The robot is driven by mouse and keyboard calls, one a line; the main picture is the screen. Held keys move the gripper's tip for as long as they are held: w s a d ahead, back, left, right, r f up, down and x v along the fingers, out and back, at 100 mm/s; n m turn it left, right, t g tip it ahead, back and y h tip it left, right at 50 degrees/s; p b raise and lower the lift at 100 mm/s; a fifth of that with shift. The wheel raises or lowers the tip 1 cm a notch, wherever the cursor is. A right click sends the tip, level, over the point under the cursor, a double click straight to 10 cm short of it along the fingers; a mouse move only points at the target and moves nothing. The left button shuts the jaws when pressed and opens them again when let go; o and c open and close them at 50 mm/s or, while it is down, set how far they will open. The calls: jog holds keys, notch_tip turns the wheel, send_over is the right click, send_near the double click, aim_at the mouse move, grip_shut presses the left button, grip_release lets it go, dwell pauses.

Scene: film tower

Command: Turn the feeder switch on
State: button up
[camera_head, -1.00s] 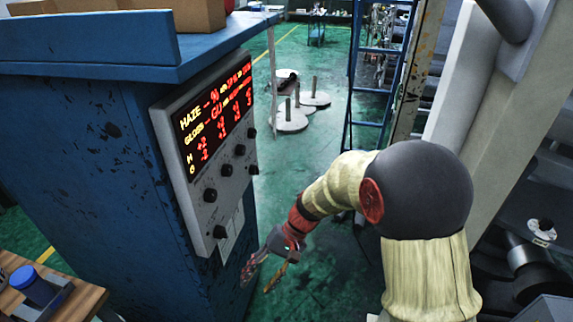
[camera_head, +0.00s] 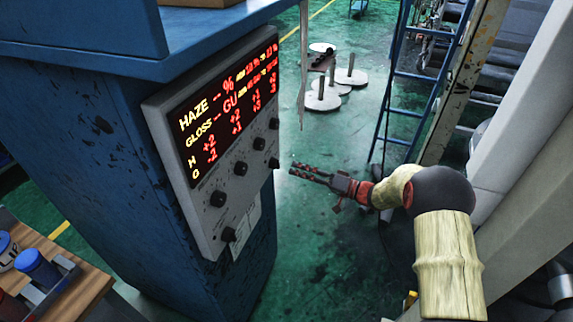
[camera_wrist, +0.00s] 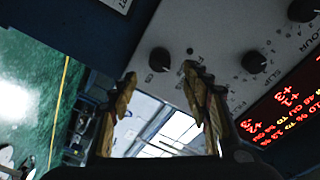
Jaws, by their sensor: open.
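A grey control panel (camera_head: 158,142) is on the side of a blue cabinet, with a lit red and yellow display and several black knobs. One knob (camera_head: 228,234) sits alone at the bottom, above a pale label; I cannot read which control is the feeder switch. My gripper (camera_head: 292,171) is open and empty, to the right of the panel and pointing left towards it. In the wrist view the panel (camera_wrist: 215,45) is tilted. One black knob (camera_wrist: 160,60) appears beyond and between my fingertips (camera_wrist: 160,73), apart from them; another knob (camera_wrist: 254,62) is right of them.
The blue cabinet (camera_head: 95,150) fills the left side. A wooden bench (camera_head: 50,255) with blue-capped containers stands at lower left. A blue ladder (camera_head: 410,95) and a grey column stand behind my arm. Discs with posts (camera_head: 322,95) lie on the green floor, which is clear beside the panel.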

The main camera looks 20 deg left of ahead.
aim_at(279, 166)
jog(key=a, duration=0.4)
jog(key=a+b, duration=0.1)
jog(key=a, duration=0.1)
jog(key=shift+w+a+f, duration=0.15)
jog(key=shift+w+a, duration=0.1)
jog(key=shift+w, duration=0.15)
jog(key=shift+w+a, duration=0.15)
jog(key=shift+a, duration=0.45)
jog(key=c, duration=0.3)
jog(key=c, duration=0.7)
jog(key=shift+c, duration=0.8)
